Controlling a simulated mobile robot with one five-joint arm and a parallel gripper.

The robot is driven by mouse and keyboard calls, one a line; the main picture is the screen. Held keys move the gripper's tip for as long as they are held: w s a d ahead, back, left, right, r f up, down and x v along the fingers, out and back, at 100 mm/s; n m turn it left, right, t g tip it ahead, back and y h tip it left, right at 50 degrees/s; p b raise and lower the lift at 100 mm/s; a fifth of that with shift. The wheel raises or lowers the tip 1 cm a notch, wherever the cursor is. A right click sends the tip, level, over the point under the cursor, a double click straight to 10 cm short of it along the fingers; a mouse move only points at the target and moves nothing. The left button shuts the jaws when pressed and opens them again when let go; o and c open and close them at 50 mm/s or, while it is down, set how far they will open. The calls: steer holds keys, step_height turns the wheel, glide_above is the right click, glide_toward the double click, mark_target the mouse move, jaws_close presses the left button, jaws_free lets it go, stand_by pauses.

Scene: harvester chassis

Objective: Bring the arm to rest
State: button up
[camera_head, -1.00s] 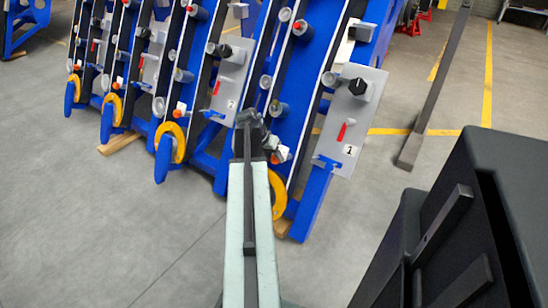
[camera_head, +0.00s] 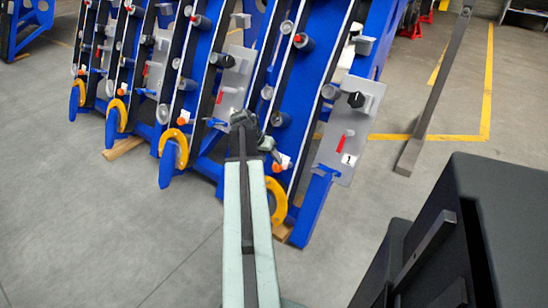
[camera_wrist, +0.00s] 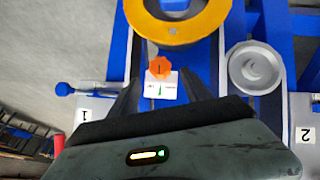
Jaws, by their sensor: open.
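My pale green arm reaches from the bottom centre to a dark wrist beside the blue chassis frames (camera_head: 312,215) in the head view. In the wrist view, the two dark fingers of my gripper (camera_wrist: 165,92) are spread apart with nothing held between them. An orange knob (camera_wrist: 159,67) on a small white plate shows just beyond the fingertips. It also shows in the head view (camera_head: 283,160), just past my wrist. I cannot tell whether a finger touches it. A yellow ring (camera_wrist: 215,22) is next to the knob.
A grey panel marked 1 (camera_head: 334,155) with a black knob and red switch stands right of my wrist. A panel marked 2 (camera_head: 237,70) stands left of it. A black box (camera_head: 485,180) is at lower right. A dark post (camera_head: 435,95) leans behind.

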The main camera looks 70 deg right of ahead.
steer(key=shift+v, duration=0.8)
steer(key=w+a+n+t, duration=0.1)
steer(key=w+a+n, duration=0.1)
steer(key=w+a, duration=0.45)
steer(key=w+a+n, duration=0.1)
steer(key=w+a, duration=0.2)
steer(key=w, duration=0.7)
steer(key=w+a+n+t, duration=0.2)
steer(key=w+a+n, duration=0.2)
steer(key=w+a, duration=1.1)
steer(key=w+a+f+n, duration=0.1)
steer(key=w+a+n, duration=0.2)
steer(key=a, duration=1.3)
steer(key=s+a+f+n+y, duration=0.1)
steer(key=s+a+n+y, duration=0.3)
steer(key=a, duration=0.8)
steer(key=s+a+n, duration=0.2)
steer(key=a+n, duration=0.3)
steer(key=a, duration=0.7)
step_height(320, 180, up, 38)
steer(key=p, duration=3.8)
steer(key=shift+w, duration=0.4)
